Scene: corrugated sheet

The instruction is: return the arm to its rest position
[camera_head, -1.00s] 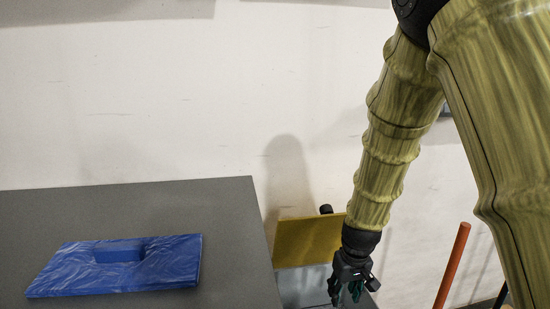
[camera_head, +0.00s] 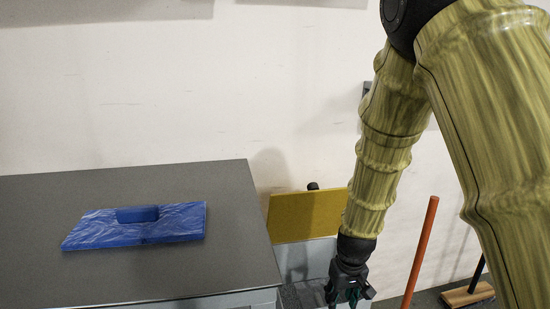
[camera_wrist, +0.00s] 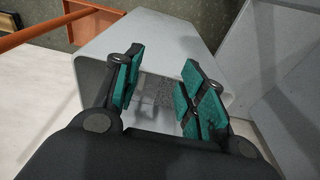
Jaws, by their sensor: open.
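My gripper (camera_head: 346,292) hangs from my arm at the lower middle right in the head view, to the right of the grey table. In the wrist view my gripper (camera_wrist: 158,92) is open, its green-padded fingers apart with nothing between them. Beyond the fingers is a grey bin-like box (camera_wrist: 150,35) with a rounded rim; its inside is partly hidden by the fingers.
A blue board with a raised blue block (camera_head: 138,226) lies on the grey table (camera_head: 100,280). A yellow panel (camera_head: 305,214) stands right of the table. An orange pole (camera_head: 420,250) and a broom (camera_head: 468,294) stand farther right.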

